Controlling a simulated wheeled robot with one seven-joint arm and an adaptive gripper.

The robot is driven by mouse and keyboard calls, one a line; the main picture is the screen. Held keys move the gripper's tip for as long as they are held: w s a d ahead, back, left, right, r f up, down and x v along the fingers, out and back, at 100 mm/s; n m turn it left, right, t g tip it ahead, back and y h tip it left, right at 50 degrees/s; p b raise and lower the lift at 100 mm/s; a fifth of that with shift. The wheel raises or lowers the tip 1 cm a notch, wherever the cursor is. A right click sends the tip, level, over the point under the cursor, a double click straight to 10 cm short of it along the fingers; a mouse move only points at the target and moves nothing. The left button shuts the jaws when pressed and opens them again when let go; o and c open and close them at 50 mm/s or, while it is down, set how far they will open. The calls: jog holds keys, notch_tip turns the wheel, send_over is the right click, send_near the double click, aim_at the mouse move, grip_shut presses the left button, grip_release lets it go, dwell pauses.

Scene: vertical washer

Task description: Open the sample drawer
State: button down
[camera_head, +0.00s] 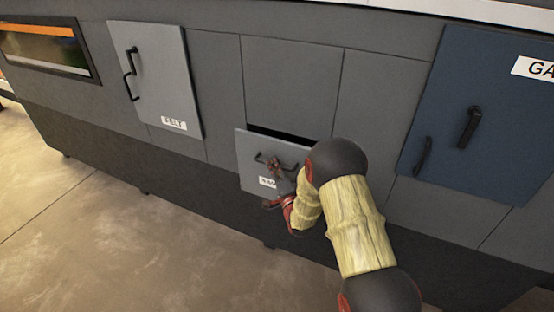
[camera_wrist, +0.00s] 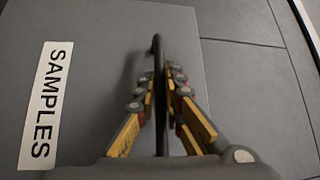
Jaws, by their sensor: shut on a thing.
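The sample drawer (camera_head: 250,150) is a grey front in the lower middle of the machine in the head view. A dark gap shows along its top edge, so it stands partly out from the panel. Its label reads SAMPLES (camera_wrist: 45,105) in the wrist view. The drawer's black handle (camera_wrist: 158,55) runs between my fingers in the wrist view. My gripper (camera_wrist: 160,90) is shut on this handle; in the head view it reaches the drawer front from the lower right. My arm hides the drawer's right part in the head view.
A grey door (camera_head: 160,75) with black handles is at the left. A blue door (camera_head: 470,120) with black handles is at the right. Both look closed. A window (camera_head: 48,48) is at the far left. The floor (camera_head: 120,240) in front at the left is clear.

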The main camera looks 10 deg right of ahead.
jog(key=s+a+b, duration=0.2)
jog(key=s+a, duration=0.8)
jog(key=s, duration=0.4)
jog(key=shift+s+a+f, duration=0.2)
jog(key=shift+s, duration=0.15)
jog(key=c, duration=1.9)
grip_release()
jog(key=shift+w+r, duration=0.1)
jog(key=v, duration=1.2)
